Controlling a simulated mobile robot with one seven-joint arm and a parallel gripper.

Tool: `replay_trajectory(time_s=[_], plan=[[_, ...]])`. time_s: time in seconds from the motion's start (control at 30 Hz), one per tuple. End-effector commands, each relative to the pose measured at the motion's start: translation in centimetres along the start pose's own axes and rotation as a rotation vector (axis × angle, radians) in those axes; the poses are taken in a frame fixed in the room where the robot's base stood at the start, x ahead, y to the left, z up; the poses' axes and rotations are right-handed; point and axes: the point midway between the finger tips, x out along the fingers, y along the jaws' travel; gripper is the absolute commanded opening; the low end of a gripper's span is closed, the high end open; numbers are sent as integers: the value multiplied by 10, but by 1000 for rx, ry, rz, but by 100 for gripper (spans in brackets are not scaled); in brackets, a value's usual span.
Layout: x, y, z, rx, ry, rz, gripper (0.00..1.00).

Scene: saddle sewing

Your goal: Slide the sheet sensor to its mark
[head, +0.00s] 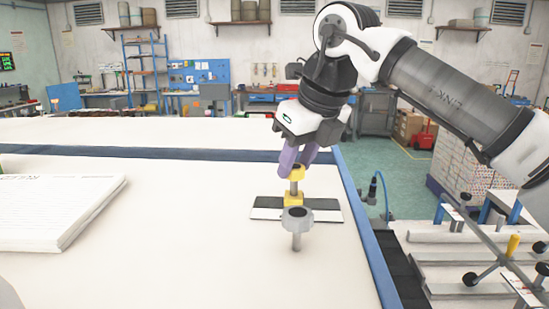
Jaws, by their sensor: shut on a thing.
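My gripper (298,167) points down with its purple fingers shut on the yellow top of the sheet sensor (293,198). The sensor has a yellow cap, a short metal post and a yellow base block, and it stands upright. Its base is over a flat plate (326,210) that has a black band behind a white band. I cannot tell whether the base touches the plate. A grey lobed knob (297,219) on a metal stem is just in front of the sensor and hides part of the plate. I cannot tell which marking is the sensor's mark.
The pale table (200,240) has a blue right edge (365,230). A stack of white sheets (60,212) lies at the left. The table between stack and plate is clear. Beyond the right edge are metal rails (465,262) and a clamp frame with black knobs.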

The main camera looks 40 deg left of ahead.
Motion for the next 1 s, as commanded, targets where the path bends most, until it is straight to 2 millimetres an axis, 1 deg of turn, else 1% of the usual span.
replay_trajectory(time_s=[0.03,0.17,0.47,0.5,0.63,0.67,0.9,1.0], plan=[[-2,-5,-4,7,-6,-6,6],[-5,-6,-9,6,-6,-5,6],[-5,-6,-10,5,-6,-5,6],[-5,-6,-10,5,-6,-5,36],[-5,-6,-10,4,-5,-4,53],[-5,-6,-10,3,-5,-4,55],[-5,-5,-10,2,-4,-3,55],[-8,-5,-10,2,-5,-3,55]])
